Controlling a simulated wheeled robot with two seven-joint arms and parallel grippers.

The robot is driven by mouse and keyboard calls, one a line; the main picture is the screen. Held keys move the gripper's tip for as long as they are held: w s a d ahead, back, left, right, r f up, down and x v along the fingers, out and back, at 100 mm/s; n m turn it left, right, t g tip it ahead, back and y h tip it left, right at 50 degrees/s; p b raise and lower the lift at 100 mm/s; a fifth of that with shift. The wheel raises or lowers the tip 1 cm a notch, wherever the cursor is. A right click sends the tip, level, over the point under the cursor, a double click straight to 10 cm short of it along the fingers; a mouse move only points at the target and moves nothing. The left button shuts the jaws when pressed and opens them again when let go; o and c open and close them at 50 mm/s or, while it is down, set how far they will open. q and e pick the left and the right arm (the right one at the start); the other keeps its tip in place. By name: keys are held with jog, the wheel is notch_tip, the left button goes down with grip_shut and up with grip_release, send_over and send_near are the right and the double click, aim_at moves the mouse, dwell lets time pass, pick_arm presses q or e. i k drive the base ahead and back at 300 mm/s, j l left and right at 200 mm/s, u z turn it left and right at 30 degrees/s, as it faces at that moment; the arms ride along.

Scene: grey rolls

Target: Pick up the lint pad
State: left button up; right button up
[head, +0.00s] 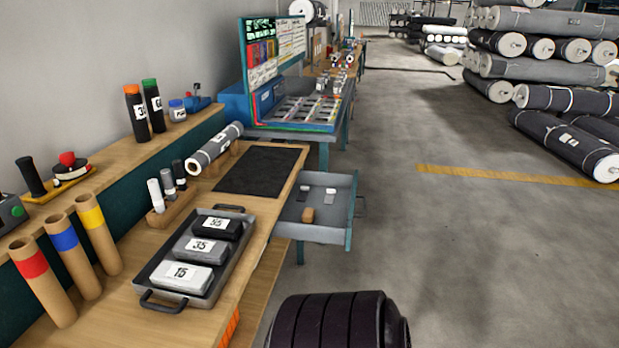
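I cannot tell for sure which thing is the lint pad. A dark grey tray (150,271) with handles on the wooden bench holds three blocks: a black one labelled 55 (217,228), a grey one labelled 35 (200,247) and a pale one labelled 15 (182,275). A grey side tray (318,233) past the bench's right edge holds a small tan block (307,215) and small pale pieces (331,191). A flat dark mat (260,170) lies on the bench. Neither of my grippers is in view.
Cardboard tubes with red (40,280), blue (75,260) and yellow (99,233) bands stand at the left. Large grey rolls (565,142) are stacked at the right. The grey floor (480,240) between is clear.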

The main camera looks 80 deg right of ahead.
aim_at(308, 215)
jog(key=z, duration=2.55)
jog(key=i+l+u, duration=0.1)
jog(key=u, duration=0.35)
jog(key=i+l+u, duration=0.15)
jog(key=u, duration=0.35)
jog(key=i+l+u, duration=0.1)
jog(key=l+u, duration=0.15)
jog(key=u, duration=0.2)
